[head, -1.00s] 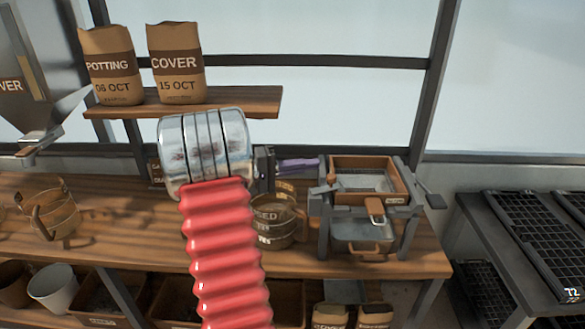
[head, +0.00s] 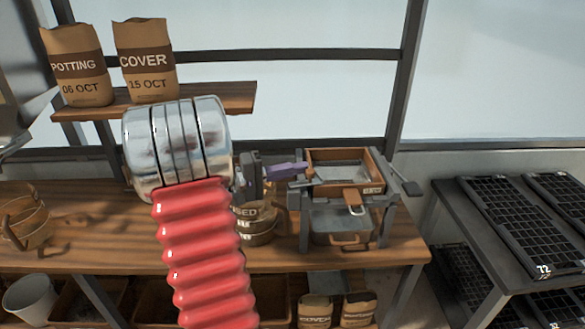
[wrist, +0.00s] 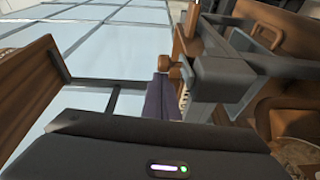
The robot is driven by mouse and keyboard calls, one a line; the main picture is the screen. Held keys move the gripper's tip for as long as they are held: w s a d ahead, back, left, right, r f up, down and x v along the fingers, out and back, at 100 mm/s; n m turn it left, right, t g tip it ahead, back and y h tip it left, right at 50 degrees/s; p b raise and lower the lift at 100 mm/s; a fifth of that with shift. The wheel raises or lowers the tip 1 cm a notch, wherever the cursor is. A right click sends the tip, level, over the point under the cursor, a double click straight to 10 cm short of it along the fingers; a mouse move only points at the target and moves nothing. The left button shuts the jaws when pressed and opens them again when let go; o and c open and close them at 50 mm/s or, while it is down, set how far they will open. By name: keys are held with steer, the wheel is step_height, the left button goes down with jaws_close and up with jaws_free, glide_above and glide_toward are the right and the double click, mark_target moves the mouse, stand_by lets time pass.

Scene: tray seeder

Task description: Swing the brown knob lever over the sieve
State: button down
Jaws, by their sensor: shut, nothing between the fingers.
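The sieve (head: 373,164) is a brown wooden frame with a grey mesh, set on a grey metal stand at the bench's right. The brown knob (head: 309,174) of the lever is at the sieve's left side. My gripper (head: 300,167), with purple fingers, is shut and empty, its tips close beside the knob. In the wrist view the purple fingers (wrist: 162,88) point at the brown knob (wrist: 175,69), which sits by a grey block. I cannot tell whether they touch. My red sleeve and silver wrist hide part of the bench.
A grey pan (head: 340,226) sits below the sieve. Bags stand on the shelf (head: 220,97) behind. Black seed trays (head: 505,222) lie on the table at right. The bench (head: 95,248) has free room at left.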

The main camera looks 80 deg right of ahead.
steer(key=shift+d, duration=0.1)
stand_by(0.3)
steer(key=w, duration=1.1)
steer(key=shift+w+r, duration=0.2)
steer(key=shift+w, duration=0.1)
stand_by(0.4)
